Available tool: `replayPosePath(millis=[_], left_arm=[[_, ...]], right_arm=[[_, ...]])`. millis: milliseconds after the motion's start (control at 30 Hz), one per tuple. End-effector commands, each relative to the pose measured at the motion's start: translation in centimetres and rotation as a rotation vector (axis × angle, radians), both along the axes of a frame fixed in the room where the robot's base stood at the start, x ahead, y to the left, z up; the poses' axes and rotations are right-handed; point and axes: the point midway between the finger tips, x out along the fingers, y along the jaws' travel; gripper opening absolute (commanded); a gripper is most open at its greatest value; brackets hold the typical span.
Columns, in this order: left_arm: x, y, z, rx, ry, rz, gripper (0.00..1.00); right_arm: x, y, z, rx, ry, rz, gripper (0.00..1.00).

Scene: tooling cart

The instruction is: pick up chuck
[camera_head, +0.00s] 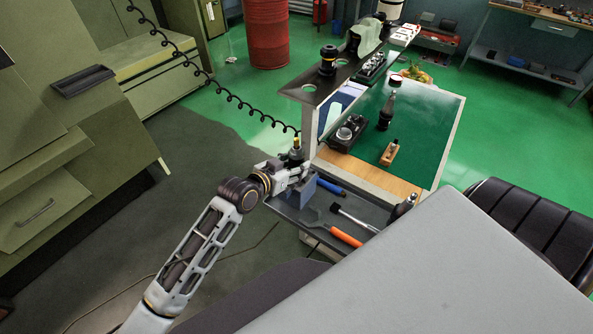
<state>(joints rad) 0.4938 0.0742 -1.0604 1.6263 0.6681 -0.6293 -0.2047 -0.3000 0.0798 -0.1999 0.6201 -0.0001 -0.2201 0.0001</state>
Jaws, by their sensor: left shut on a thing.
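My left gripper (302,172) is at the left end of the cart, beside the lower tray. It is shut on a small dark chuck with a yellowish top (296,149), which stands up at its fingers. The fingers hide the chuck's lower part. Another dark chuck-like holder (327,61) stands upright on the holed upper shelf (305,95). A dark and silver piece (405,204) stands at the right end of the lower tray. My right gripper is not in view.
The lower tray (290,212) holds a blue box, a blue-handled tool, a hammer and an orange-handled tool (345,238). The green worktop (430,125) bears a dark bottle (386,112), a wooden block (390,152) and a black device (347,133). A coiled cable hangs behind my gripper.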

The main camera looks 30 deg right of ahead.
Motion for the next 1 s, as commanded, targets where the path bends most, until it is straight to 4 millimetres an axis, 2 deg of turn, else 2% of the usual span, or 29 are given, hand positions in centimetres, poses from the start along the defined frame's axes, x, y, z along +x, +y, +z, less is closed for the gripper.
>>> replayPosePath(millis=[67,367,567,767,1000], left_arm=[[0.0,-0.1,0.6,-0.010,-0.005,-0.001,0.05],[0.1,-0.1,0.6,-0.009,-0.005,-0.001,0.05],[0.1,-0.2,1.3,-0.010,-0.007,0.000,0.05],[0.1,-0.1,3.1,-0.012,-0.008,-0.001,0.05],[0.0,-0.2,6.4,-0.012,-0.009,-0.002,0.05]], right_arm=[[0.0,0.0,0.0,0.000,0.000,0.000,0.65],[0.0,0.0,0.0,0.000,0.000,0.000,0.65],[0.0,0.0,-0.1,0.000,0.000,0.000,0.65],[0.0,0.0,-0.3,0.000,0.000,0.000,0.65],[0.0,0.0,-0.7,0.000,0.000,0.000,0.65]])
